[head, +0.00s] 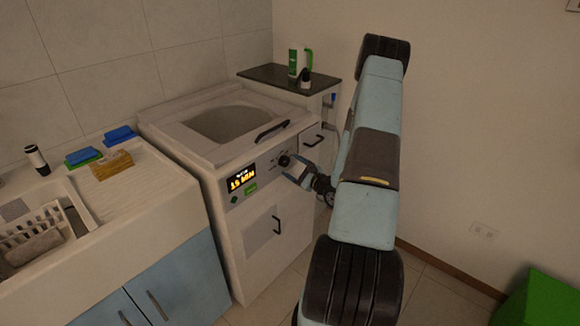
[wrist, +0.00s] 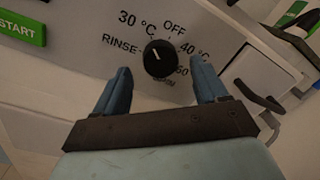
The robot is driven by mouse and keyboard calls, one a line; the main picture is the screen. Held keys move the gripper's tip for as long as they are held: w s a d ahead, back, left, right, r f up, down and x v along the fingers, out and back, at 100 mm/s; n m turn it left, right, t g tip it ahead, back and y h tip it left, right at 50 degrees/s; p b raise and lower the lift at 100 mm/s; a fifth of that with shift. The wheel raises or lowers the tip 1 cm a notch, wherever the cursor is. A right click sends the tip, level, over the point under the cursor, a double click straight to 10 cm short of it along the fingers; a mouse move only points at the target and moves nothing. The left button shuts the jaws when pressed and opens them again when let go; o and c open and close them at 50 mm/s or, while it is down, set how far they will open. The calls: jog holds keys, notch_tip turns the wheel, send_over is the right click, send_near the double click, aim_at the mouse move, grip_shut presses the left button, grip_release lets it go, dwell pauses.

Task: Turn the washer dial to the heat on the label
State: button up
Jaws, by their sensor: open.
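The washer (head: 262,232) stands with its control panel facing me. A small light mark on the dial points up and left, roughly toward 30 °C. The dial (head: 284,160) also shows in the head view. My gripper (wrist: 161,72) is open, its blue fingers on either side of the dial's lower part; whether they touch it I cannot tell. In the head view my gripper (head: 298,172) is at the panel, partly hidden.
A side table (head: 280,77) with a green-white bottle (head: 300,61) stands behind. A sink counter (head: 150,190) is at left.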

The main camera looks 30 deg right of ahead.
jog(key=v, duration=1.1)
jog(key=shift+s, duration=0.3)
jog(key=shift+d, duration=0.1)
jog(key=s+a+r+n+g+y, duration=0.3)
jog(key=a+r+n+g+y, duration=0.5)
jog(key=a+r+n+g, duration=1)
jog(key=s+a+r+n+h, duration=0.3)
jog(key=s+a+r+h, duration=0.4)
jog(key=s+a+r, duration=0.25)
jog(key=s+d+r+n+t+h, duration=0.2)
jog(key=s+r+n+t+h, duration=0.2)
jog(key=r, duration=0.7)
jog(key=s+t+h, duration=0.2)
jog(key=s, duration=0.2)
jog(key=shift+h, duration=0.4)
jog(key=shift+s+d+r, duration=0.1)
jog(key=shift+s+d, duration=0.05)
